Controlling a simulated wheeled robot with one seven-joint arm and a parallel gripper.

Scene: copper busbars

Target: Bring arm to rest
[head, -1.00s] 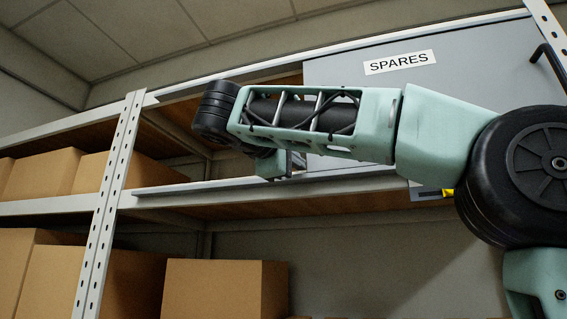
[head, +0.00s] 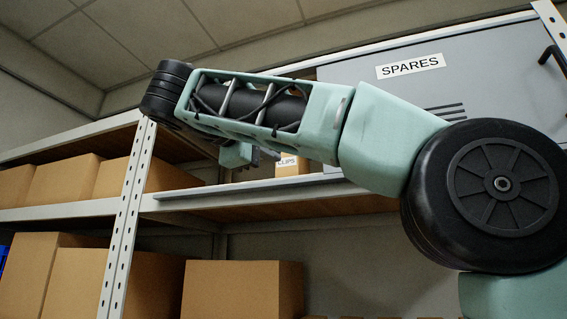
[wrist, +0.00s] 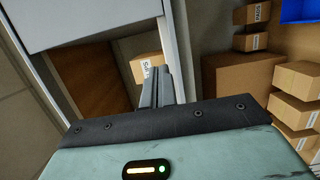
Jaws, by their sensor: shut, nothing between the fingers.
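My arm spans the head view from the large black joint at right to a smaller black joint at upper left, in front of the shelving. My gripper (wrist: 157,84) shows in the wrist view with its two fingers together and nothing between them. In the head view the hand hangs below the forearm, partly hidden by it, near the upper shelf opening. A small carton labelled CLIPS (head: 292,166) stands on that shelf, right of the hand; a labelled carton (wrist: 146,67) also shows beyond the fingers in the wrist view.
A grey panel labelled SPARES (head: 400,95) covers the upper bay at right, with a black handle (head: 553,55). A perforated upright (head: 128,220) stands at left. Brown cartons (head: 243,290) fill the lower shelf. A blue bin (wrist: 299,10) shows at the wrist view's upper right.

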